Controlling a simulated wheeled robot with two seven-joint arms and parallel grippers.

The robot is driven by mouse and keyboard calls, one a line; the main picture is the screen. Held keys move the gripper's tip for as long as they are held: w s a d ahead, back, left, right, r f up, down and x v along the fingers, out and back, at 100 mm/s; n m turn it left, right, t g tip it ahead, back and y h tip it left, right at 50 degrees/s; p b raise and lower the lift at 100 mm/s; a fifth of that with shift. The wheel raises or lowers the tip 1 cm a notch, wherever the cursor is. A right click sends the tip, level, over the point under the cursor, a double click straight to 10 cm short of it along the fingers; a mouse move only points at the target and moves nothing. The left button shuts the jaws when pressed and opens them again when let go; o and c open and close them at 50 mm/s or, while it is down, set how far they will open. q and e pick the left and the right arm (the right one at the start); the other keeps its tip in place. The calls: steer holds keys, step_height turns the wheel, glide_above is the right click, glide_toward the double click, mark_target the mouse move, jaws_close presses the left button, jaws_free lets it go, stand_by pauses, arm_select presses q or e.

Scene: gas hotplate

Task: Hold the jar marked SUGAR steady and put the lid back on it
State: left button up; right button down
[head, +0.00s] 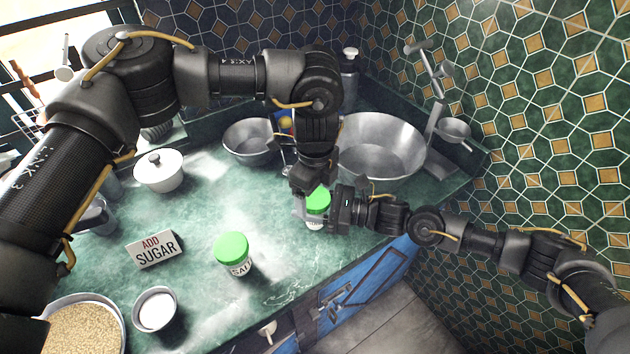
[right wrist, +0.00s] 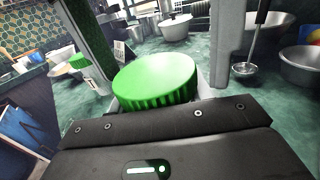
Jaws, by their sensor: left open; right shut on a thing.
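A white jar (head: 316,223) with a green lid (head: 317,199) stands near the counter's front edge. Its label is hidden, so I cannot read the name. My right gripper (head: 328,212) is shut on this jar from the right. The right wrist view shows the green lid (right wrist: 155,80) level on top; whether it is fully seated I cannot tell. My left gripper (head: 314,192) points down over the lid and is open. In the right wrist view its fingers stand on both sides of the lid, seemingly apart from it.
Another green-lidded jar (head: 233,255), its label partly showing SAL, stands left. Near it are an ADD SUGAR sign (head: 155,249), a cup of white contents (head: 156,310) and a pan of grain (head: 84,333). A white pot (head: 159,171) and steel bowls (head: 381,148) stand behind.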

arm_select(q)
steer(key=shift+f, duration=0.2)
steer(key=c, duration=1)
steer(key=m, duration=0.3)
steer(key=o, duration=1.1)
steer(key=shift+d, duration=0.1)
steer(key=shift+r, duration=2.35)
